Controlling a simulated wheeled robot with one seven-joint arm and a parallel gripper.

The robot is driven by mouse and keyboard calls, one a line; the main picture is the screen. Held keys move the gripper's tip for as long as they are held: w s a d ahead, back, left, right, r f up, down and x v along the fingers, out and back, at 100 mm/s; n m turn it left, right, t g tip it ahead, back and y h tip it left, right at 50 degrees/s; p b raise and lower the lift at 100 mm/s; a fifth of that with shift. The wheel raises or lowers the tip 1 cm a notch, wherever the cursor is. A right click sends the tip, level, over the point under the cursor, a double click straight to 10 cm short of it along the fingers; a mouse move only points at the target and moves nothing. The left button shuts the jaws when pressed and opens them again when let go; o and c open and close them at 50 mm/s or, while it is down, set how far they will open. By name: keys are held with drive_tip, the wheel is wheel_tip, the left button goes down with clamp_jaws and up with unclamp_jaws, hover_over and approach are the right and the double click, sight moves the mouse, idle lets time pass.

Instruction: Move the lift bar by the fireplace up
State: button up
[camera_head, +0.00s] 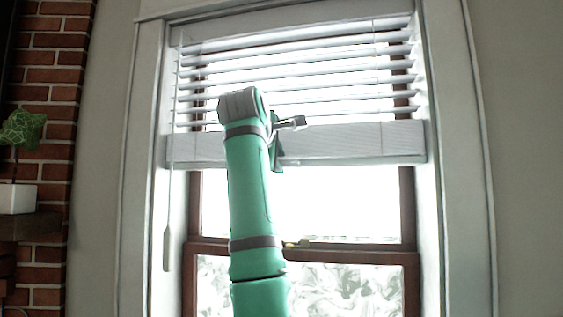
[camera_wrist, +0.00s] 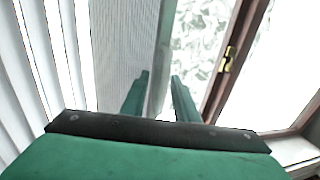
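The lift bar (camera_head: 350,143) is the wide white bottom rail of the window blind, level across the upper half of the window. In the wrist view its pale face and lower edge (camera_wrist: 160,70) run up the picture, just beyond and between my fingertips. My gripper (camera_wrist: 160,82) has its two green fingers apart, with a clear gap between them. In the head view my gripper (camera_head: 276,150) is at the rail, left of its middle, partly hidden behind my arm. I cannot tell whether the fingers touch the rail.
White slats (camera_head: 330,70) are above the rail. A wand (camera_head: 167,220) hangs at the left. The brown window sash (camera_head: 350,256) with a brass latch (camera_wrist: 229,57) is below. A brick fireplace (camera_head: 52,95) with a plant (camera_head: 20,130) on its mantel is at far left.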

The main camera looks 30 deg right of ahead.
drive_tip(key=shift+s+a, duration=0.1)
drive_tip(key=shift+a, duration=0.1)
drive_tip(key=v, duration=1)
drive_tip(key=shift+s, duration=0.25)
